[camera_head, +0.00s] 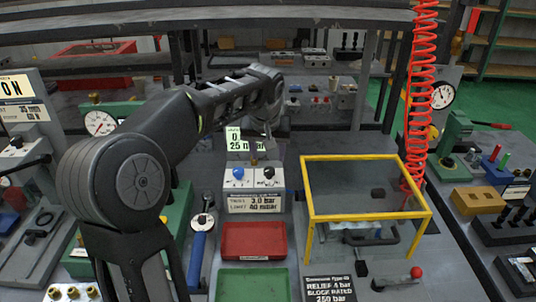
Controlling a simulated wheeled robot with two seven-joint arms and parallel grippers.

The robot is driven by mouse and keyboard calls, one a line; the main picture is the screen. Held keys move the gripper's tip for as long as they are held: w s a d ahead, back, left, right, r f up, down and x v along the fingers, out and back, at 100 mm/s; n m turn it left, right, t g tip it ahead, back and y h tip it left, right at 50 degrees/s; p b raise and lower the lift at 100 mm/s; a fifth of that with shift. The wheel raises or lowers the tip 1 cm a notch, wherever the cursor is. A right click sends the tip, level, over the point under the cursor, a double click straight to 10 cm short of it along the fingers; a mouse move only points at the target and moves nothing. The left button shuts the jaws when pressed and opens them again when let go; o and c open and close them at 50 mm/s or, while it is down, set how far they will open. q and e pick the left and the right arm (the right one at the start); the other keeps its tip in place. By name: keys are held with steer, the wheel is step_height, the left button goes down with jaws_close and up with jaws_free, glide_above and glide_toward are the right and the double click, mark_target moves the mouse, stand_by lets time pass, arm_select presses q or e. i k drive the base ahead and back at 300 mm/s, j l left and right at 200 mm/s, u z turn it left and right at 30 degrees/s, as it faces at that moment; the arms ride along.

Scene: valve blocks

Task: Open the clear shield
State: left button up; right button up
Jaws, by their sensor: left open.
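The clear shield (372,216) is a see-through cover with a yellow frame, right of centre. It sits down over a fixture, with its frame posts reaching toward the bench. A dark handle-like bar (384,243) shows at its front, partly seen through the shield. My left arm comes in from the lower left and bends down at the wrist. My left gripper (262,148) hangs above the blue-knobbed block, left of the shield and apart from it. It is small and partly hidden by the wrist, with nothing visible in it. My right gripper is not in view.
A red tray (254,256) and a green tray (253,285) lie left of the shield. A coiled red hose (418,90) hangs by its back right corner. A red-knobbed lever (415,272) and a label plate (329,285) are in front.

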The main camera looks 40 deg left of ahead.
mark_target(304, 201)
steer(key=k, duration=1.5)
